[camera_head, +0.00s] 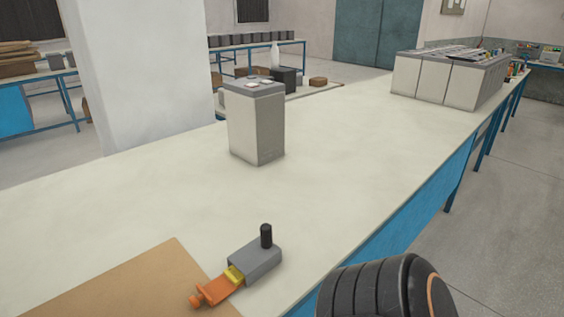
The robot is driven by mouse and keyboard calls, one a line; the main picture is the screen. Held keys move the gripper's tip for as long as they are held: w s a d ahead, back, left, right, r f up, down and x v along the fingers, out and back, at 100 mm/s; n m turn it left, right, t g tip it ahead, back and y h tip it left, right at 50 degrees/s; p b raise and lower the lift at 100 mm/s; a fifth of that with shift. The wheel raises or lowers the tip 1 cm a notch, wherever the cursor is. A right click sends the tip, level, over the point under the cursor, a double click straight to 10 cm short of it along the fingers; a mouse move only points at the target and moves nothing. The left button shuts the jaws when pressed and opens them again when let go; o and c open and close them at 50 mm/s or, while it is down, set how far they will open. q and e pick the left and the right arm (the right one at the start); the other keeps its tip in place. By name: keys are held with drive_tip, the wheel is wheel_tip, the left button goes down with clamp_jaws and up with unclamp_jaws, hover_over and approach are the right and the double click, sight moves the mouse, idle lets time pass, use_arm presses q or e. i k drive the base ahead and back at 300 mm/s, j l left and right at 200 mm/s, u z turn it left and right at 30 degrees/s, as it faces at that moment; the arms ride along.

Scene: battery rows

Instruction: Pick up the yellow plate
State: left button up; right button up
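A small yellow piece (234,275), likely the yellow plate, sits at the near end of a grey block (257,263) on the pale workbench. An orange piece with a knobbed end (213,291) extends from it toward the lower left. A black upright peg (266,236) stands on the grey block. The yellow piece is small and partly hidden between the grey and orange parts. A dark ribbed part of my own arm shows at the bottom right. No gripper fingers show.
A brown board (130,285) lies at the front left of the workbench (330,170). A tall grey battery-like box (256,125) stands farther back. A row of large grey units (445,80) stands at the far right. The bench middle is clear; its right edge runs diagonally.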

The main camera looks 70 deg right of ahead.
sight(233, 274)
drive_tip(key=j+z, duration=0.1)
drive_tip(key=z, duration=1.65)
drive_tip(key=u, duration=0.5)
drive_tip(key=k+l+u, duration=0.1)
drive_tip(key=l+u, duration=0.3)
drive_tip(key=k+l+u, duration=0.15)
drive_tip(key=l+u, duration=0.3)
drive_tip(key=j, duration=0.1)
